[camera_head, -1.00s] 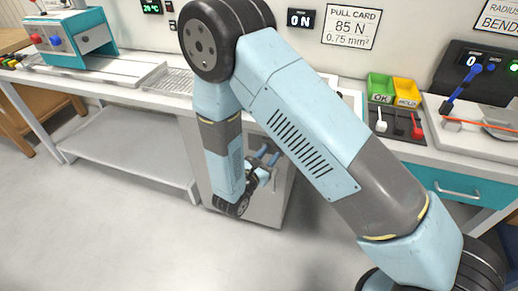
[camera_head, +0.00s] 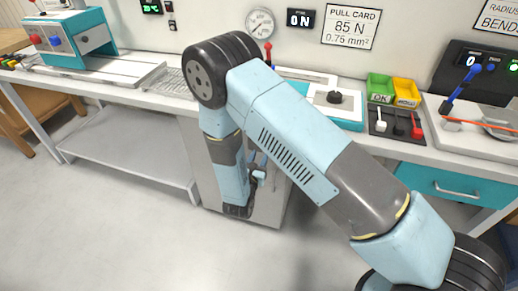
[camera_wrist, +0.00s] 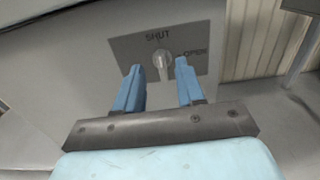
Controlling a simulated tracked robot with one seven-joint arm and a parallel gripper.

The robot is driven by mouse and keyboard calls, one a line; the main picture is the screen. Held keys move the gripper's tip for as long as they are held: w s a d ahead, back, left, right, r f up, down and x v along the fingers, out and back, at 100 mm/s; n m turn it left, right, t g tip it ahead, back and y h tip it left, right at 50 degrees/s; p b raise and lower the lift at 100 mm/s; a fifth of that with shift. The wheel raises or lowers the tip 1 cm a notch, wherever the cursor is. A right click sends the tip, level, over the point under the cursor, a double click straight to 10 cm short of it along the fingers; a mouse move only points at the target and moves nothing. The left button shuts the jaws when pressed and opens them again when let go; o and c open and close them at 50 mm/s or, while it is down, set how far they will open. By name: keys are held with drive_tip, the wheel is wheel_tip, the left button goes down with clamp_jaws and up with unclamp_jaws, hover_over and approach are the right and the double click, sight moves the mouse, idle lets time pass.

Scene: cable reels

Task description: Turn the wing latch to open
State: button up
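The wing latch (camera_wrist: 162,62) is a pale knob on a grey plate (camera_wrist: 190,45) in the wrist view. The plate reads SHUT above the latch and OPEN to its right. The latch's wing points downward, roughly upright in the picture. My gripper (camera_wrist: 158,75) is open, with its two blue fingers apart. The latch shows between and beyond the fingertips; I cannot tell whether a finger touches it. In the head view my gripper (camera_head: 258,170) is mostly hidden by my arm, in front of the grey cabinet (camera_head: 272,195) under the bench. The latch is hidden there.
The bench (camera_head: 150,92) runs above the cabinet, with a lower shelf (camera_head: 125,150) to the left. Green and yellow bins (camera_head: 393,90) and a tool tray (camera_head: 397,124) stand on the bench. The floor in front is clear.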

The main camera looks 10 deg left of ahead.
drive_tip(key=shift+w+d, duration=0.2)
drive_tip(key=shift+w, duration=2.35)
clamp_jaws()
drive_tip(key=c, duration=0.6)
unclamp_jaws()
drive_tip(key=shift+a, duration=0.4)
drive_tip(key=shift+d, duration=0.25)
clamp_jaws()
